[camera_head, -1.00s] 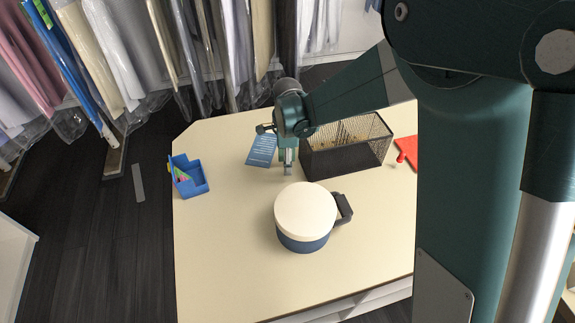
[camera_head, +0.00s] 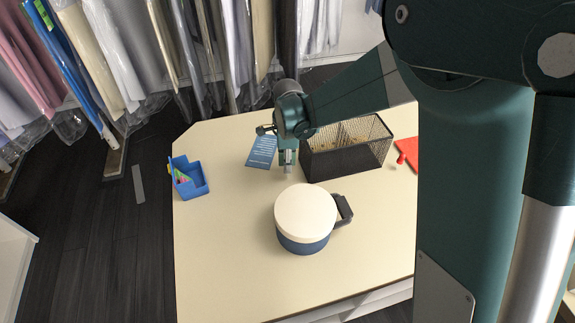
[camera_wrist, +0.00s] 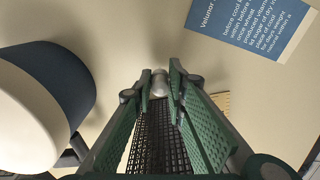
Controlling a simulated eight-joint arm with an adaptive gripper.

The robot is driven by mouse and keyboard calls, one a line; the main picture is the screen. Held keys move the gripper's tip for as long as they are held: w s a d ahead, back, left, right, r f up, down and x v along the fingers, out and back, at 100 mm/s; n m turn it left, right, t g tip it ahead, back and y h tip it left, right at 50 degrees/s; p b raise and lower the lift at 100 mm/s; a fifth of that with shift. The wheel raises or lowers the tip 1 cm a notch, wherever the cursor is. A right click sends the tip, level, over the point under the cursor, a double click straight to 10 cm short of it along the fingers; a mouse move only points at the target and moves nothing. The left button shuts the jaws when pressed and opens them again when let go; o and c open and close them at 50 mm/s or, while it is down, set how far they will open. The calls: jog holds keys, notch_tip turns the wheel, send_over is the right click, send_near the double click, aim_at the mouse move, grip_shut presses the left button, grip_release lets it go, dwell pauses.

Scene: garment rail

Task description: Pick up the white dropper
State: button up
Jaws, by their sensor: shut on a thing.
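The white dropper (camera_wrist: 160,82) looks pale grey-white in the wrist view and sits between my fingertips. My gripper (camera_wrist: 158,92) is shut on it, with a green finger on each side. In the head view my gripper (camera_head: 288,160) points down over the table, between the blue card and the pot, left of the black mesh basket. The dropper is small there and mostly hidden by the fingers. I cannot tell whether it is clear of the tabletop.
A white-lidded blue pot (camera_head: 306,218) stands in front of my gripper. The black mesh basket (camera_head: 345,155) is close on the right, and the blue card (camera_head: 261,151) close on the left. A blue bin (camera_head: 190,188) and a red item (camera_head: 406,154) lie farther out. The front-left table is clear.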

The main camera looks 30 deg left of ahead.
jog(key=shift+r, duration=5)
